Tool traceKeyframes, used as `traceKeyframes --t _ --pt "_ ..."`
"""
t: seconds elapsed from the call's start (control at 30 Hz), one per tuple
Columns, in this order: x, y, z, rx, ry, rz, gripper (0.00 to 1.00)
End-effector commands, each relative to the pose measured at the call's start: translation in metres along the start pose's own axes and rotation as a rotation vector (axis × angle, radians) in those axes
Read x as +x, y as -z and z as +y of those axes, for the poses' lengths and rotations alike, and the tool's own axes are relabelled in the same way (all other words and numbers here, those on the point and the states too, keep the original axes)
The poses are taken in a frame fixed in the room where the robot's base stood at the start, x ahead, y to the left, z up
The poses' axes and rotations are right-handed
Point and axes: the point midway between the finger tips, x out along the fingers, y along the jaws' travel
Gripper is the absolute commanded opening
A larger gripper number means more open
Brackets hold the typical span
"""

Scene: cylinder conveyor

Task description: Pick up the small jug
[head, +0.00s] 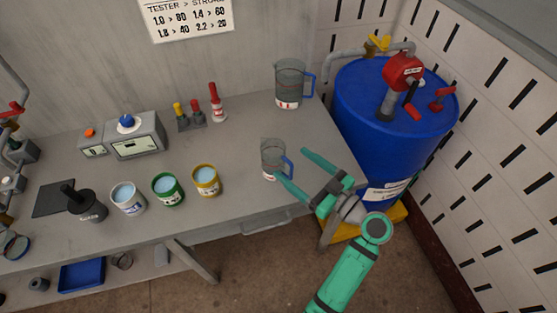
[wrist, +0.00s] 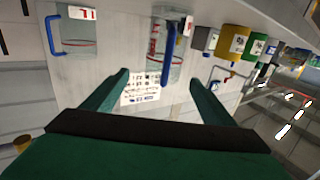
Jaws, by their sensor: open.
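The small jug (head: 269,155) is clear grey with a blue handle and a white and red label low on it. It stands upright near the front edge of the grey table (head: 250,135), its handle toward my gripper. My gripper (head: 291,165) is open and empty, its two green fingers pointing at the handle side. In the wrist view, which is turned over, the small jug (wrist: 155,62) shows ahead between the fingertips of my gripper (wrist: 160,77), handle facing me. Whether the fingers straddle the handle I cannot tell.
A larger jug (head: 289,85) with a blue handle stands behind. Yellow (head: 206,181), green (head: 168,189) and white (head: 128,198) cans stand left of the small jug. A blue drum (head: 385,125) is at the right. The table between the two jugs is clear.

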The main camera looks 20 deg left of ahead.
Motion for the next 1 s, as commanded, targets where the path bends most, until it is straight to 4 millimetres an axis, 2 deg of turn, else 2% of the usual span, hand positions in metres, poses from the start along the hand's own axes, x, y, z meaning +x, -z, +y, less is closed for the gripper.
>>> traceKeyframes --t 0.1,0.37,0.63,0.97,1.0 --pt "0.018 0.0 -0.002 0.001 0.006 0.0 0.78" --pt "0.035 0.001 -0.002 0.001 0.005 0.0 0.78" --pt "0.069 0.002 0.002 0.001 0.0 -0.001 0.78" --pt "0.076 0.002 0.002 0.001 -0.002 0.0 0.78" --pt "0.076 0.002 0.002 0.001 -0.002 0.0 0.74"
